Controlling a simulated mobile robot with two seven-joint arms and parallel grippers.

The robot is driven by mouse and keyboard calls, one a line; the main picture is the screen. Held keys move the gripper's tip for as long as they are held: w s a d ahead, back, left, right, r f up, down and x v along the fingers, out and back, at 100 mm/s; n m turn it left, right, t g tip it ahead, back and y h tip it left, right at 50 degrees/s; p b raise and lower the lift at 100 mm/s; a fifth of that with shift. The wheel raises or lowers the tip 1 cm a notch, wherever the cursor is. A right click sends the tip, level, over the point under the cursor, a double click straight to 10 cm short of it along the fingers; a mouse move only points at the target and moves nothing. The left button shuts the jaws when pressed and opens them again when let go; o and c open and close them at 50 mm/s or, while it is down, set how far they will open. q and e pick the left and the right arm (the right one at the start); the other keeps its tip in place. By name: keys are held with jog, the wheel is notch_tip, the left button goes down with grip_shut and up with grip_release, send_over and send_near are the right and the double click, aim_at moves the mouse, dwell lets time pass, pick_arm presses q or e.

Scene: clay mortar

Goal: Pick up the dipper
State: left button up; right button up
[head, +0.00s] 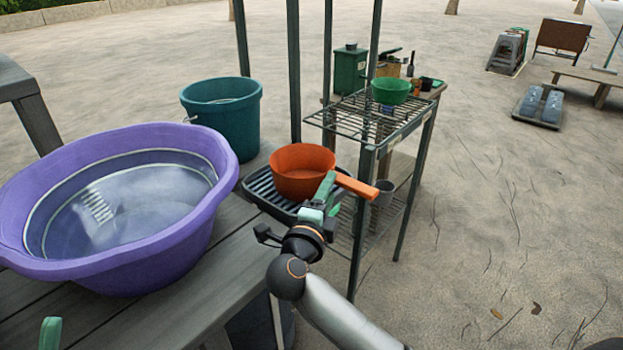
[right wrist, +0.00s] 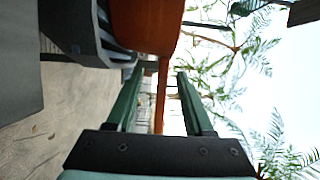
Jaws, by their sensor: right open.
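The orange dipper (head: 300,171) is a round bowl with a straight handle pointing right. It sits on a dark slatted rack at the table's edge. My right gripper (head: 331,193) is at the handle, on the near side of the bowl. In the right wrist view the dipper's bowl (right wrist: 146,24) is at the top, and its handle runs down between the open fingers of my right gripper (right wrist: 160,73). I cannot tell whether either finger touches it. Only a green tip of my left gripper (head: 50,333) shows at the bottom left.
A large purple basin (head: 120,268) with water stands on the wooden table at left. A teal bucket (head: 222,120) is behind the dipper. A metal wire shelf (head: 345,115) with a green bowl (head: 391,91) stands to the right, close to the handle. Open sandy ground lies further right.

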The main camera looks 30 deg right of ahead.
aim_at(341, 176)
jog(key=x, duration=0.2)
jog(key=b+x, duration=0.1)
jog(key=x, duration=0.1)
jog(key=b+x, duration=0.1)
jog(key=x, duration=0.2)
jog(key=shift+s+d+r, duration=0.1)
jog(key=shift+s+d, duration=0.25)
jog(key=shift+d, duration=0.1)
jog(key=shift+w+d, duration=0.35)
jog(key=shift+r, duration=0.1)
grip_shut()
dwell(0.6)
